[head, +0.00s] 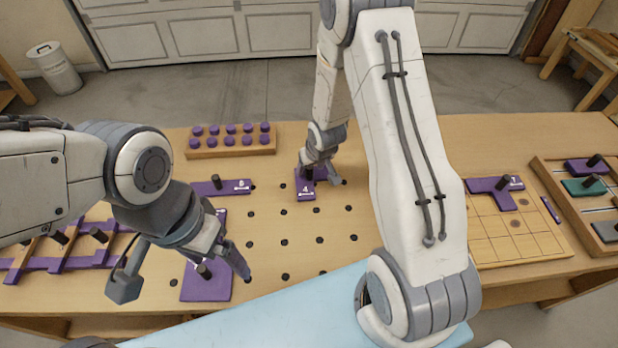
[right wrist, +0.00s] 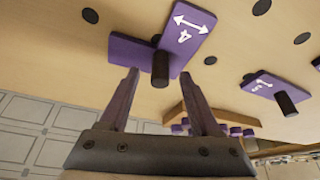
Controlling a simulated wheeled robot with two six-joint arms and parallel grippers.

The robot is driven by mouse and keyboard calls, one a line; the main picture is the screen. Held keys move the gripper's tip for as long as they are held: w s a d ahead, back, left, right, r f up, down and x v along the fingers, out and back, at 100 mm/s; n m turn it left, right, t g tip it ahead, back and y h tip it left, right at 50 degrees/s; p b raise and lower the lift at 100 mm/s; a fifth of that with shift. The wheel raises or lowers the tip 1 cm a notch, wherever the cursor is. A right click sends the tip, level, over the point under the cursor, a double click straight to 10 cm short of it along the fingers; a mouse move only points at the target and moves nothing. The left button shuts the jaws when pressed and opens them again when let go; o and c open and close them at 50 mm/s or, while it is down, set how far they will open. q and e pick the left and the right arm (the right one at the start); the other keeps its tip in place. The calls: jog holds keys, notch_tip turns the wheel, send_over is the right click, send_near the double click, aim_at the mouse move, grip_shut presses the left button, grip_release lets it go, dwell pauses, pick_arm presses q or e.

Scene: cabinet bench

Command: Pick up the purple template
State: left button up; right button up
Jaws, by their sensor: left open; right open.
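Several purple templates with dark knobs are in view. One, marked 4 (head: 306,190), lies on the bench, and my right gripper (head: 322,178) is over it, open. In the right wrist view, this template (right wrist: 190,37) shows its knob in line with the gap between the open fingers (right wrist: 160,76); contact cannot be told. Another marked template (head: 232,187) lies to its left, also in the right wrist view (right wrist: 262,84). A larger purple piece (head: 208,288) lies near the front. My left gripper (head: 182,274) is open over it and partly hides it.
A wooden block with purple pegs (head: 232,147) stands behind. Dark holes dot the middle bench. At right are a gridded board (head: 500,245) bearing a purple template (head: 497,188) and a slotted tray (head: 590,232). A purple rack (head: 45,262) is at left. My right arm hides part of the bench.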

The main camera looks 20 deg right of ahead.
aim_at(316, 177)
jog(key=shift+x, duration=1.4)
jog(key=shift+c, duration=0.3)
grip_shut()
